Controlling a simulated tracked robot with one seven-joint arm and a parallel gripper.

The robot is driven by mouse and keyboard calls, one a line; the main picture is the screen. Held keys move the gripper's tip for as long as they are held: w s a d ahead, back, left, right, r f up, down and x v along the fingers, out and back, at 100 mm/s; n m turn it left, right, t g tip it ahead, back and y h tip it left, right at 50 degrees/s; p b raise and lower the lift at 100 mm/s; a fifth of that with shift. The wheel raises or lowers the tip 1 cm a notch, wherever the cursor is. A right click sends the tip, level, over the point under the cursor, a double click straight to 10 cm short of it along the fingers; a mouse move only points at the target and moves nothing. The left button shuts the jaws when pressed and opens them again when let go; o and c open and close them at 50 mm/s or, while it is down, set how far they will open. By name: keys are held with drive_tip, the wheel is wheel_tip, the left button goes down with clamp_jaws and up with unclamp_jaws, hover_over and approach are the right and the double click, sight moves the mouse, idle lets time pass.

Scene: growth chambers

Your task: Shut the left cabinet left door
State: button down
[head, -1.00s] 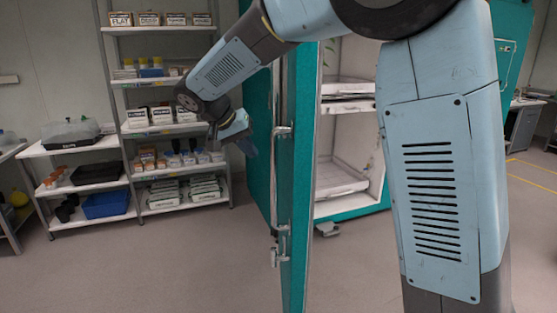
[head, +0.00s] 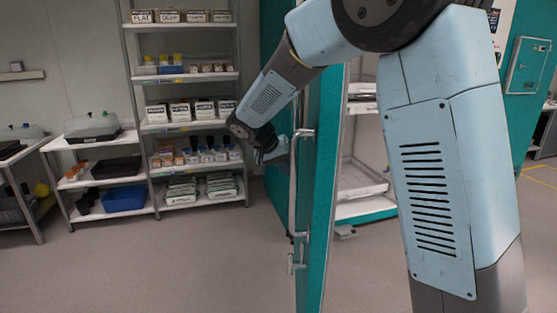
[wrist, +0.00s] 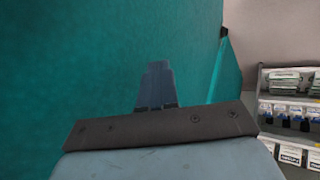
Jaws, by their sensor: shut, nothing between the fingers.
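The left door (head: 323,215) of the teal cabinet stands open, seen nearly edge-on in the head view. Its long metal handle (head: 297,195) is on the side facing left. Behind it, part of the open cabinet's white interior (head: 360,155) shows; my arm hides the rest. My gripper (head: 276,153) is shut and empty, on the handle side of the door, near the handle's upper part. In the wrist view my closed fingers (wrist: 155,85) point at a broad teal panel (wrist: 80,70). I cannot tell whether they touch it.
A metal rack (head: 187,130) with boxes, bottles and bags stands at the back left. A lower shelf unit (head: 100,185) with a blue bin (head: 124,198) stands beside it. The grey floor (head: 180,265) left of the door is clear.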

drive_tip(key=shift+s+d+r, duration=0.1)
drive_tip(key=shift+d+r, duration=0.05)
drive_tip(key=shift+d, duration=1.65)
